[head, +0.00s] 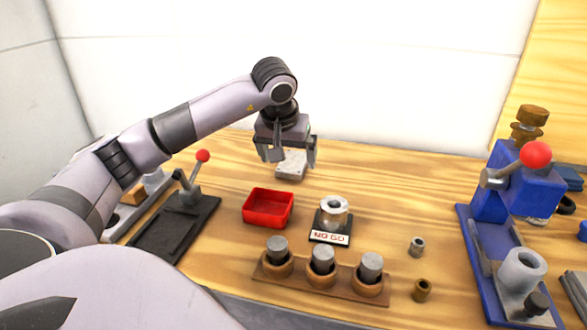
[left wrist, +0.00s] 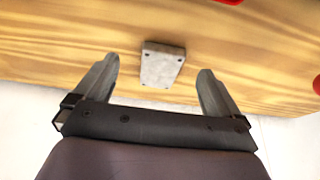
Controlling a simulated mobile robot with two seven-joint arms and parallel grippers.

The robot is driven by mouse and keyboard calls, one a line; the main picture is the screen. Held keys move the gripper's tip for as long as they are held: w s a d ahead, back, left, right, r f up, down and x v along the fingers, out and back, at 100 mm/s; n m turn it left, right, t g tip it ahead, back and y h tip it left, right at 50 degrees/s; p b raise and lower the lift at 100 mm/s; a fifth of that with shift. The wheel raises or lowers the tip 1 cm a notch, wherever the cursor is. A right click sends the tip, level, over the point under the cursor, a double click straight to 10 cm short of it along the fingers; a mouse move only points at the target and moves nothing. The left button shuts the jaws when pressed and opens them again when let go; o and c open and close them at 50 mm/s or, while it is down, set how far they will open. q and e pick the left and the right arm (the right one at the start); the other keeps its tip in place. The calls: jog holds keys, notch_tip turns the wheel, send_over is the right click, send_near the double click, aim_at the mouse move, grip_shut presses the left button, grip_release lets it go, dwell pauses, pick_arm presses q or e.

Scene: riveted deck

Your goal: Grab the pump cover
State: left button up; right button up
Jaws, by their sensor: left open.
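The pump cover appears to be the grey rectangular block (head: 291,164) with small corner holes, lying on the wooden table behind the red tray. It also shows in the left wrist view (left wrist: 162,65), between and beyond the fingertips. My left gripper (head: 287,158) is open above the block, with its fingers apart and nothing between them that I can see touching. In the left wrist view the open fingers (left wrist: 158,75) stand on either side of the block, with bare gaps. My right gripper is in neither view.
A red tray (head: 268,208) sits in front of the block. A NO GO gauge stand (head: 331,220), a rack with several metal cylinders (head: 320,278) and a blue press (head: 501,200) stand to the right. A black lever fixture (head: 176,228) is at left. Wood right of the block is clear.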

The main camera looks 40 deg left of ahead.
aim_at(289, 171)
pick_arm(q)
jog(key=x, duration=0.5)
jog(key=shift+a+f, duration=0.15)
jog(key=shift+a, duration=0.25)
jog(key=c, duration=1.2)
jog(key=shift+w, duration=0.1)
jog(key=shift+c, duration=0.9)
